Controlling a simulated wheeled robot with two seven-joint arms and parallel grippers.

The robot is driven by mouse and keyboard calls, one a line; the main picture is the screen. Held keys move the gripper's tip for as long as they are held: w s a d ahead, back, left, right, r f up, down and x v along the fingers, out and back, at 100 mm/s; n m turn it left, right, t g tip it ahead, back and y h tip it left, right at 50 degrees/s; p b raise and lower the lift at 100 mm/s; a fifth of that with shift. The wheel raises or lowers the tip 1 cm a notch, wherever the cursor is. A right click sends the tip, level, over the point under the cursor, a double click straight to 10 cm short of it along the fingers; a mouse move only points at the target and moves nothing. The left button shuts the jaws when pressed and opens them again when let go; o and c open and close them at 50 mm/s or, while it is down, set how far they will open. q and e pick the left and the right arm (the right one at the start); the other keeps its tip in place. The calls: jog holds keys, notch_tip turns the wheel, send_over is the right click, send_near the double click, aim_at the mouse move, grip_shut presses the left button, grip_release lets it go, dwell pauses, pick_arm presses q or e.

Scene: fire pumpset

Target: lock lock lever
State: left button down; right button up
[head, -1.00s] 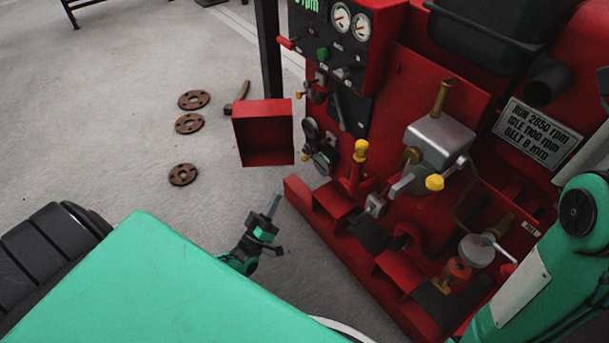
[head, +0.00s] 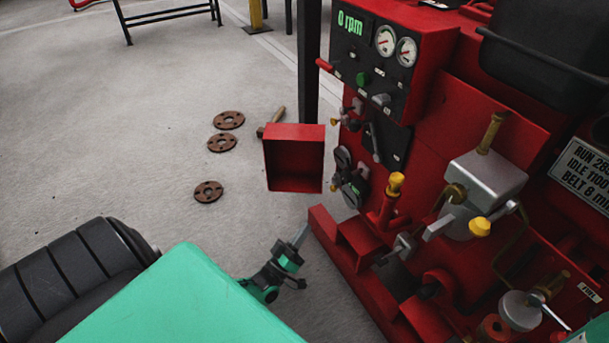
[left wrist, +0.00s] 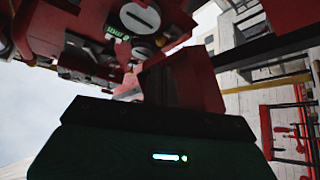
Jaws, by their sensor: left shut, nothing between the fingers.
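The red pumpset (head: 440,120) fills the right of the head view. I cannot tell for sure which of its several handles is the lock lever. A grey lever (head: 375,142) sits on a dark plate below the gauges. A black round-ended fitting (head: 346,176) is beside the open red box, and a yellow-topped handle (head: 394,190) stands lower right. My left gripper (head: 301,234) is shut and empty, left of the pumpset's base frame and below the box, apart from the handles. In the left wrist view, red machine parts (left wrist: 180,85) are close ahead. My right gripper is out of view.
The open red box (head: 294,160) juts out left of the pumpset, beside a dark post (head: 308,60). Several rusty flanges (head: 222,142) and a hammer (head: 274,120) lie on the floor. The grey floor at left is mostly clear.

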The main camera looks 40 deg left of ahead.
pick_arm(q)
jog(key=b, duration=0.4)
send_near(335, 186)
jog(key=w, duration=0.4)
jog(key=shift+w+r+b, duration=0.2)
jog(key=shift+r, duration=0.3)
jog(key=shift+w+r+b, duration=0.15)
jog(key=shift+w+r, duration=0.05)
jog(key=shift+r, duration=0.25)
